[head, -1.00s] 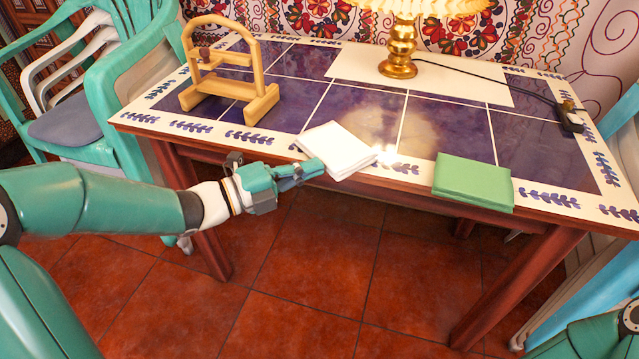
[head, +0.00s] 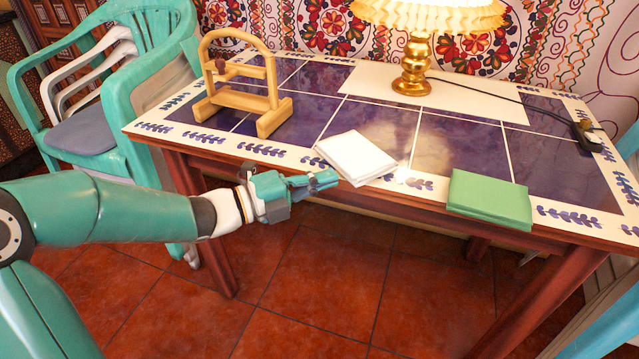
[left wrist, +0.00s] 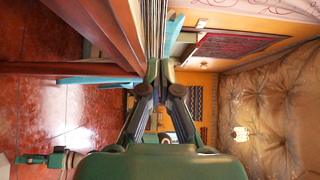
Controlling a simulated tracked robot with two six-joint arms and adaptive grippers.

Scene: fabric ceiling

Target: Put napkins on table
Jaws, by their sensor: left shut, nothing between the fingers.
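A folded white napkin (head: 356,157) lies flat at the front edge of the table (head: 250,147), its near corner overhanging slightly. A folded green napkin (head: 489,198) lies further right on the same edge. My left gripper (head: 332,181) is shut and empty, just in front of the table edge and below the white napkin's left side. Whether it touches the napkin cannot be told. The left wrist view shows its fingers (left wrist: 160,95) together, with no napkin visible. A wooden napkin holder (head: 240,88) stands empty at the table's left. My right gripper is not clearly visible.
A lit brass lamp (head: 412,70) stands at the back on a white runner (head: 465,98), its cord running right. Teal chairs (head: 120,160) stand at the left. The tabletop between holder and lamp is clear. A table leg (head: 203,220) stands behind my left arm.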

